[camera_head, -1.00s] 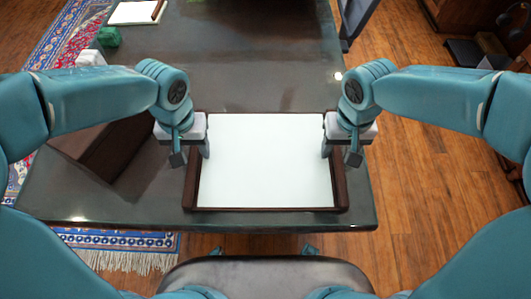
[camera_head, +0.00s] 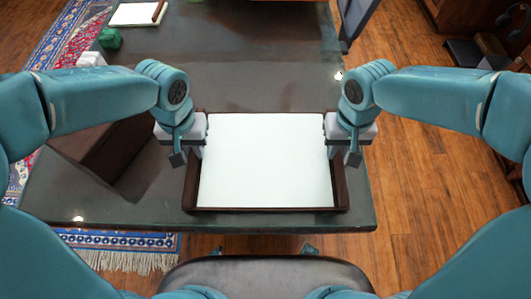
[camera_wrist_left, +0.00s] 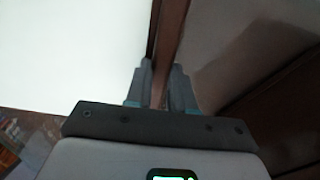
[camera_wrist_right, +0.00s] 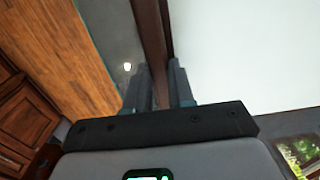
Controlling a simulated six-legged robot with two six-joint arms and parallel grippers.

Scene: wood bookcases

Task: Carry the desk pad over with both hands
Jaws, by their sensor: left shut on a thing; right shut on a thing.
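The desk pad (camera_head: 265,165) has a white surface and dark brown wooden side rails. It appears over the near right part of the dark desk (camera_head: 255,80); I cannot tell whether it touches the top. My left gripper (camera_head: 196,150) is shut on its left rail, and the left wrist view shows the fingers (camera_wrist_left: 162,85) on both sides of that rail. My right gripper (camera_head: 333,150) is shut on the right rail, and the right wrist view shows its fingers (camera_wrist_right: 160,85) astride it. The fingers hide short stretches of the rails.
A dark brown box-like thing (camera_head: 105,150) is on the desk to the left. A green object (camera_head: 109,38), a white block (camera_head: 91,59) and a white sheet with a brown edge (camera_head: 138,13) are at the far left. The middle of the desk is clear.

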